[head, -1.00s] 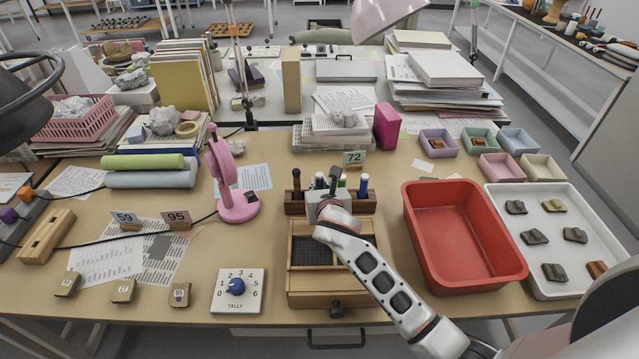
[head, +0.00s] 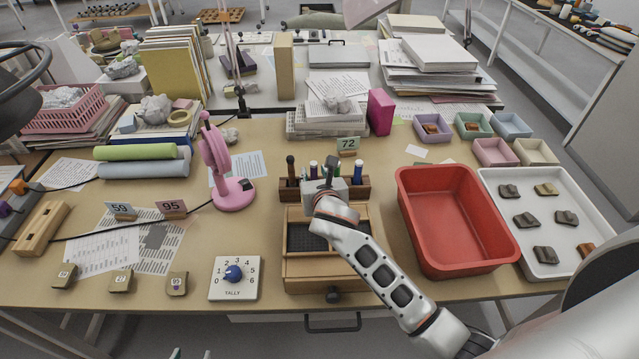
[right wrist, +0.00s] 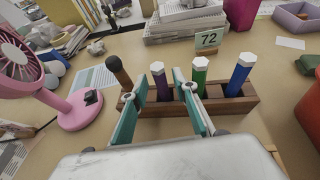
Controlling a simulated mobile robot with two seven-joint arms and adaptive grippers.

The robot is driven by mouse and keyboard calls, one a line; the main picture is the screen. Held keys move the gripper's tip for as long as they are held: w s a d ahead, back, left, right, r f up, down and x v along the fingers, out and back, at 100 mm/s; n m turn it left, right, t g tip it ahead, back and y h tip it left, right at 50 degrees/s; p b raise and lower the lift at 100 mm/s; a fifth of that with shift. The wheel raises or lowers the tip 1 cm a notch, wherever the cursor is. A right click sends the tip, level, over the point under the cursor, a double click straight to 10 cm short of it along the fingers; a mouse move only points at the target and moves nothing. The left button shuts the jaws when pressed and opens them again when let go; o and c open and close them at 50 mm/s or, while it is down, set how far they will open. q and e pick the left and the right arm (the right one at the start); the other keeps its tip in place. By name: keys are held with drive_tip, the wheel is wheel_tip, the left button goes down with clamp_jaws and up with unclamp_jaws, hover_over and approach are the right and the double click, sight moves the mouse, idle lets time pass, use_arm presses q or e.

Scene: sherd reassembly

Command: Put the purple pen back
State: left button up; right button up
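The purple pen (right wrist: 161,84), with a white six-sided end, stands upright in the wooden pen rack (right wrist: 239,104). The rack also shows in the head view (head: 289,194). In the right wrist view my right gripper (right wrist: 163,92) has its two teal-padded fingers apart, one on each side of the purple pen. I see a gap on both sides of the pen. A green pen (right wrist: 199,76) and a blue pen (right wrist: 239,76) stand to its right. Only the fingertips of my left gripper (head: 190,353) show, apart, at the bottom edge of the head view.
A brown-handled tool (right wrist: 120,73) stands at the rack's left end. A number 72 card (right wrist: 208,40) is behind the rack. A pink fan (head: 232,190) stands left, a red tray (head: 412,235) right. A wooden box (head: 300,268) lies under my right arm.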

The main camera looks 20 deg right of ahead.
drive_tip(key=p+v, duration=0.1)
drive_tip(key=v, duration=0.8)
drive_tip(key=shift+s+r, duration=0.1)
drive_tip(key=shift+s, duration=0.15)
